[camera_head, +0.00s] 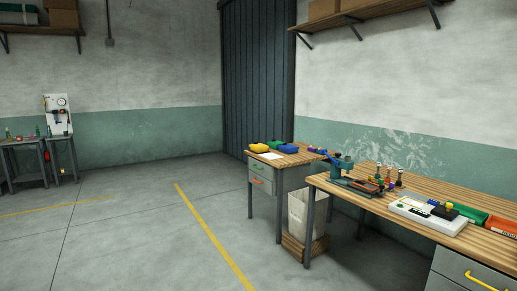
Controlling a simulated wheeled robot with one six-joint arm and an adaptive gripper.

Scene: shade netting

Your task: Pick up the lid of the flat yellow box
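A low yellow object (259,148) lies at the left end of the small workbench (290,158) in the middle distance. It may be the flat yellow box, but it is too small to tell a lid from a body. A green piece (275,145) and a blue piece (288,148) are beside it on the right. A white sheet (270,156) lies in front of it. My gripper is not in view.
A pale waste bin (307,214) stands between the benches. The floor at left is open, with a yellow line (213,238).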

